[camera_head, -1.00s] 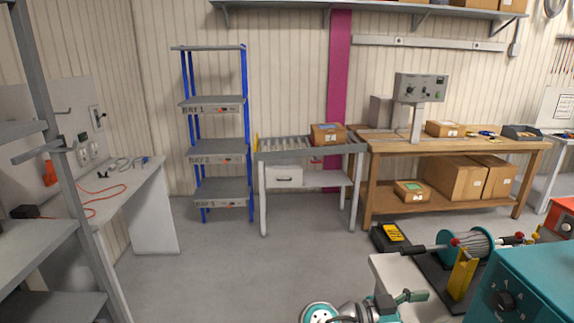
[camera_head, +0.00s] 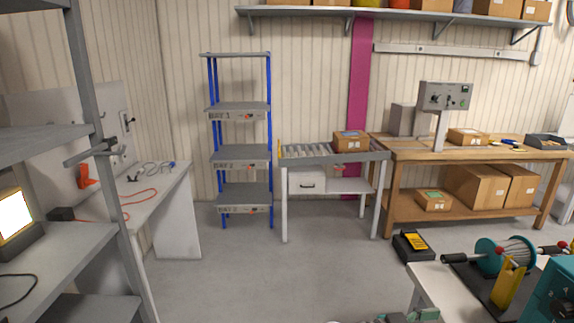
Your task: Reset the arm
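Part of my arm (camera_head: 392,318) shows at the bottom edge of the head view, as teal and grey pieces cut off by the frame. My gripper's fingertips cannot be made out, so I cannot tell whether it is open or shut, or whether it holds anything. The arm is low, just left of the white table (camera_head: 428,283) that bears a cable reel (camera_head: 505,255).
A grey shelf rack (camera_head: 95,130) stands close on the left. Behind are a blue-post bay rack (camera_head: 240,160), a roller stand (camera_head: 335,155) with a box and a wooden workbench (camera_head: 400,150). A black case (camera_head: 412,246) lies on the floor. The middle floor is clear.

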